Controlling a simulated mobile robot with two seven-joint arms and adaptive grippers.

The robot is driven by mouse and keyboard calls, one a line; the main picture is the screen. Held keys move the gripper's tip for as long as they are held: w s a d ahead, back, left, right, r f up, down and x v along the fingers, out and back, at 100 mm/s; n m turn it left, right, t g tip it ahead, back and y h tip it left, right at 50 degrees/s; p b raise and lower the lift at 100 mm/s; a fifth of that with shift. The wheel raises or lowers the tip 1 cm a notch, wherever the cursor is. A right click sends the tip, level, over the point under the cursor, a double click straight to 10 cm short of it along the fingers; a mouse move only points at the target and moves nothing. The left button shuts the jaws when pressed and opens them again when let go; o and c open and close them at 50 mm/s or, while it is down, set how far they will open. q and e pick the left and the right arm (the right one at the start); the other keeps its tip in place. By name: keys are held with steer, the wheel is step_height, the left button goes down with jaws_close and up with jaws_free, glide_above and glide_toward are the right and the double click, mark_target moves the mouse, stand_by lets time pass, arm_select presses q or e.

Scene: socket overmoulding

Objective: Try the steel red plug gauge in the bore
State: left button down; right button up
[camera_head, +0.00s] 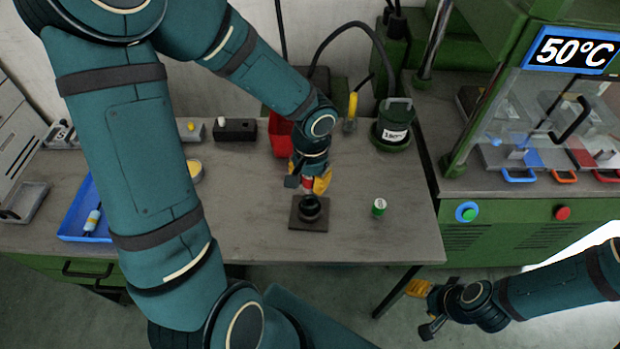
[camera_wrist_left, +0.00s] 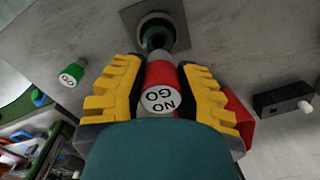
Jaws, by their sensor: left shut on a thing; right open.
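My left gripper (camera_head: 309,184) is shut on the red plug gauge (camera_wrist_left: 158,74), whose white end face reads NO GO. The gauge also shows as a small red patch between the yellow fingers in the head view (camera_head: 308,185). A black round socket (camera_head: 312,208) with the bore stands on a dark square plate (camera_head: 297,222), directly below the gauge. In the left wrist view the socket (camera_wrist_left: 158,33) lies just beyond the gauge's far end. I cannot tell whether that end touches the socket or enters the bore. My right gripper (camera_head: 420,308) is open and empty, off the table's front right.
A green GO gauge (camera_head: 379,207) stands right of the plate. A blue tray (camera_head: 73,222) lies at the left. A red bin (camera_head: 280,137), a black block (camera_head: 235,130) and a green pot (camera_head: 394,125) stand behind. The press (camera_head: 540,200) is at right. The table front is clear.

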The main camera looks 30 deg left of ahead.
mark_target(310, 192)
arm_select(q)
steer(key=shift+f+b, duration=0.9)
steer(key=shift+b, duration=0.2)
steer(key=shift+f+b, duration=1.2)
steer(key=shift+b, duration=0.1)
steer(key=shift+b, duration=0.35)
stand_by(0.3)
steer(key=shift+f+b, duration=0.4)
stand_by(0.4)
steer(key=shift+r, duration=0.25)
stand_by(0.6)
steer(key=shift+r+p, duration=0.3)
steer(key=shift+p, duration=0.05)
steer(key=shift+b, duration=0.3)
stand_by(1.4)
